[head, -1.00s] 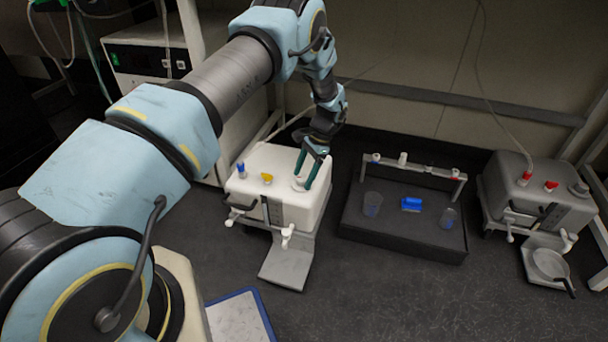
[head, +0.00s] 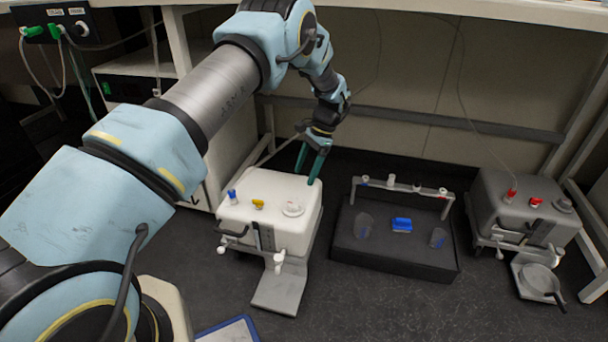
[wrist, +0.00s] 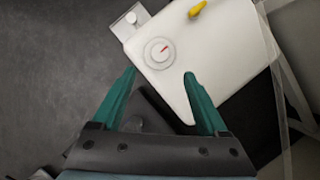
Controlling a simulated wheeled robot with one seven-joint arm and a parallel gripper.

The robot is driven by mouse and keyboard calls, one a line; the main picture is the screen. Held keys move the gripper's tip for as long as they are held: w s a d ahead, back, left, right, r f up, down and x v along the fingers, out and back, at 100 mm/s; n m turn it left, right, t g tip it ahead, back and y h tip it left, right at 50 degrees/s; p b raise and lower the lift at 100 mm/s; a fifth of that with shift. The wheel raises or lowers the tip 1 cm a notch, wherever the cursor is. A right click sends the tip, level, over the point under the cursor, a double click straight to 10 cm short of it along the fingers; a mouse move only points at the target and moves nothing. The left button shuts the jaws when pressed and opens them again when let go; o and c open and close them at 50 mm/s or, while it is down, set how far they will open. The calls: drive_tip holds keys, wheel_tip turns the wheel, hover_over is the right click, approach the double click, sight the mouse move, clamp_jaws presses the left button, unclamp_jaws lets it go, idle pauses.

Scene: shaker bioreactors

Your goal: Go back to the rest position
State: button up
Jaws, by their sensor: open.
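My gripper (head: 308,176) is open and empty, with green fingers pointing down. In the head view it hangs just above the back right corner of a white bioreactor box (head: 300,212). The wrist view shows the gripper (wrist: 160,75) with its fingers spread around nothing, near the edge of the white box (wrist: 215,45). A round white dial (wrist: 159,52) with a red mark sits on the box top just beyond the left fingertip. The dial also shows in the head view (head: 293,209), apart from the fingers.
A black tray (head: 400,265) with beakers, a blue block (head: 402,225) and a rail stands right of the white box. A grey box (head: 510,215) with red fittings stands farther right. A bench edge (head: 480,10) runs above at the back.

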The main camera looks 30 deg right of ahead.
idle(0.3)
drive_tip(key=w+a+r+n+h, duration=0.2)
drive_tip(key=a+r+n, duration=0.2)
drive_tip(key=a+r, duration=0.45)
drive_tip(key=w+a+r+n+h, duration=0.1)
drive_tip(key=w+a+r+n, duration=0.3)
drive_tip(key=a, duration=0.7)
drive_tip(key=s+a+r+n+t+h, duration=0.1)
drive_tip(key=s+a+r+n, duration=0.3)
drive_tip(key=s+a, duration=0.55)
drive_tip(key=s+a+r+n+t+h, duration=0.1)
drive_tip(key=s+a+r+n, duration=0.3)
drive_tip(key=s+a, duration=0.55)
drive_tip(key=w+a+r+p, duration=0.1)
drive_tip(key=r+p, duration=1.4)
drive_tip(key=a+r+p, duration=0.2)
drive_tip(key=r+p, duration=1.3)
drive_tip(key=shift+w, duration=0.4)
